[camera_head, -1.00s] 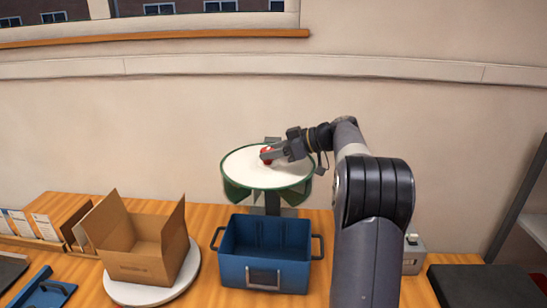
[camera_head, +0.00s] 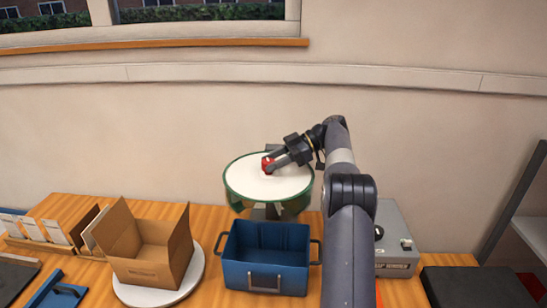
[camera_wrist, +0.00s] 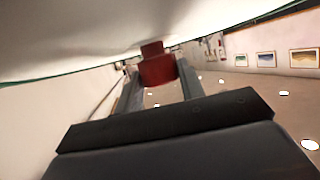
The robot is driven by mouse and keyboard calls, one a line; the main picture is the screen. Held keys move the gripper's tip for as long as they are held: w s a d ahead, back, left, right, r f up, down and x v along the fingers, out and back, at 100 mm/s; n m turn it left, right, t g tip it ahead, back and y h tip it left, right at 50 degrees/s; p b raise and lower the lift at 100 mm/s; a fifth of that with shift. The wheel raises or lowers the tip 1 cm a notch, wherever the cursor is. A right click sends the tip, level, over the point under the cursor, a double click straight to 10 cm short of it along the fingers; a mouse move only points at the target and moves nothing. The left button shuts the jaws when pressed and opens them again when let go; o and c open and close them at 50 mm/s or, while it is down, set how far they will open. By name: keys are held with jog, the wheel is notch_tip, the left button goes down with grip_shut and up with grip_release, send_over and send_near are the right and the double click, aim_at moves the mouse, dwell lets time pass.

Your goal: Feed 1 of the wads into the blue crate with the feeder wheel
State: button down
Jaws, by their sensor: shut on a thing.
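The feeder wheel (camera_head: 250,180) is a white disc with a green rim, standing behind the blue crate. A red knob (camera_head: 267,166) sits on its top face. My gripper (camera_head: 272,164) is shut on the knob, which also shows between the fingers in the wrist view (camera_wrist: 157,68), against the white disc. The blue crate (camera_head: 265,279) stands open on the table in front of the wheel, with a handle at each side. I see nothing in the part of its inside that shows. I cannot make out any wads; the space under the disc is mostly hidden.
An open cardboard box (camera_head: 150,267) stands on a round white plate (camera_head: 135,294) left of the crate. A grey control box (camera_head: 397,239) is right of my arm, with a dark flat slab (camera_head: 478,288) beyond it. File holders (camera_head: 50,230) stand at the far left.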

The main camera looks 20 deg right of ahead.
dwell(0.3)
jog(key=c, duration=0.9)
grip_release()
jog(key=shift+f+b, duration=0.1)
jog(key=shift+b, duration=0.35)
